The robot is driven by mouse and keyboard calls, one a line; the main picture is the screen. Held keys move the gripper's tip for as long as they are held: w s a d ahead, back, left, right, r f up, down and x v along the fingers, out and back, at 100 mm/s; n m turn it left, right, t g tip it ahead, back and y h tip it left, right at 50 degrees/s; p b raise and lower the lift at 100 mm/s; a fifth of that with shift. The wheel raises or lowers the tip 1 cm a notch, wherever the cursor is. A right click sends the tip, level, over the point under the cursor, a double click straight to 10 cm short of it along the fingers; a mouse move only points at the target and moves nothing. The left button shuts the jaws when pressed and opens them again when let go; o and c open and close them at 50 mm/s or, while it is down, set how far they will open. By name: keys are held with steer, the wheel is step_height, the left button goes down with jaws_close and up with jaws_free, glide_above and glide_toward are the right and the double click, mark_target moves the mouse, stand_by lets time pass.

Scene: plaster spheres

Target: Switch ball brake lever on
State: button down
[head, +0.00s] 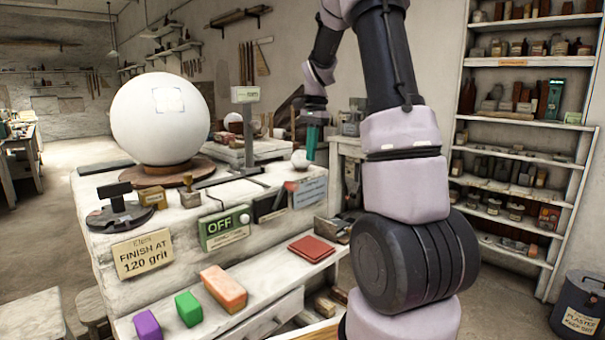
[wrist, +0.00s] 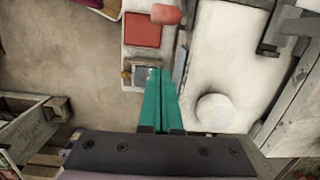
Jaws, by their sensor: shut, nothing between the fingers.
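A large white plaster ball (head: 161,118) sits on a round brown turntable on the white bench. I cannot tell for sure which part is the brake lever. My gripper (head: 309,157) is shut and empty, above the bench's right end. Its teal fingers (wrist: 160,72) touch nothing I can make out.
A small white ball (head: 300,159) lies on the bench near my fingers. A red pad (head: 311,248) and orange, green and purple blocks lie on the lower front shelf. A black-handled device (head: 118,207) stands at the bench's left. Tall stocked shelves (head: 525,130) stand right.

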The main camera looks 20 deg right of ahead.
steer(key=s+a+f, duration=0.1)
steer(key=a+f, duration=0.3)
steer(key=f, duration=0.4)
steer(key=shift+s+a, duration=0.2)
steer(key=shift+s, duration=0.2)
steer(key=shift+a+r, duration=0.1)
steer(key=shift+r, duration=0.05)
